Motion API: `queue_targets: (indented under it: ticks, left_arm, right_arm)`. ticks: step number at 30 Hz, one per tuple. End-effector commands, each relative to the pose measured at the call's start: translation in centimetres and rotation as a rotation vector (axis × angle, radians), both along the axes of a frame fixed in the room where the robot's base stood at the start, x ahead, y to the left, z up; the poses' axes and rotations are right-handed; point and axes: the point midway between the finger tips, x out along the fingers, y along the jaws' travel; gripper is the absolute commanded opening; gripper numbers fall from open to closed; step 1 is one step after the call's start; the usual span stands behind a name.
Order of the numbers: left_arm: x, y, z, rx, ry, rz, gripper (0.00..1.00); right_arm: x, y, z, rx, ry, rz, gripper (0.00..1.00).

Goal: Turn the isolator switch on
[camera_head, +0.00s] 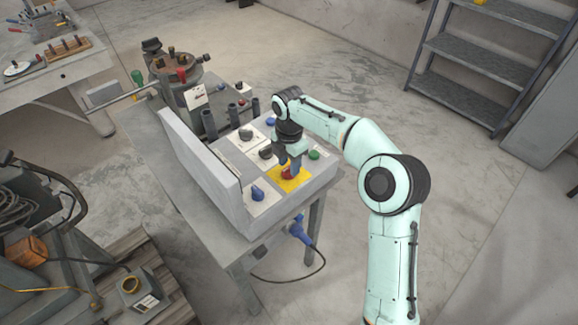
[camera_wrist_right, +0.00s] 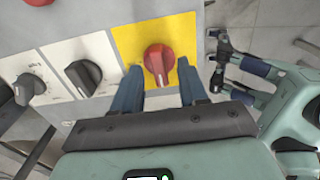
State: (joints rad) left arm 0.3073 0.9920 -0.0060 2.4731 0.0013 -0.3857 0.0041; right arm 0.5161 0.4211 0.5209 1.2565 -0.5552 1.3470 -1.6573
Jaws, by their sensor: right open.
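The isolator switch (camera_head: 287,173) is a red rotary knob on a yellow plate (camera_head: 298,183) on the grey sloping control panel. It also shows in the right wrist view (camera_wrist_right: 159,62), with a pale stripe running nearly upright. My right gripper (camera_head: 291,162) is over the switch, pointing down. In the right wrist view its two blue-grey fingers (camera_wrist_right: 160,90) are open, one on each side of the knob's lower part. I see a gap on both sides; contact is not clear. A mint arm with dark, blue-tipped parts, apparently my left gripper (camera_wrist_right: 222,62), shows at the right wrist view's edge.
Black knobs (camera_wrist_right: 83,76) on white plates and a blue knob (camera_head: 257,193) are close by. A green button (camera_head: 314,154) lies right of the switch. An upright grey plate (camera_head: 200,160) borders the panel's left. A blue plug (camera_head: 299,230) with a cable hangs at the table's front.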

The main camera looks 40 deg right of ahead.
Motion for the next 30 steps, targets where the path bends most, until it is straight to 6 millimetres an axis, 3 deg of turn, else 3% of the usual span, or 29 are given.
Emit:
queue_targets:
  ticks: [12, 16, 30]
  left_arm:
    - [-0.04, 0.0, -0.13, 0.0, 0.0, 0.0, 0.43]
    - [-0.04, 0.0, -0.13, 0.0, 0.0, 0.0, 0.43]
    - [0.19, -0.01, 0.41, 0.0, -0.002, 0.0, 0.43]
  right_arm:
    - [0.01, 0.02, -0.87, 0.0, 0.0, 0.001, 0.43]
    - [0.01, 0.01, -0.87, 0.0, 0.0, 0.0, 0.0]
    - [0.03, 0.03, -0.75, 0.0, -0.001, -0.068, 0.0]
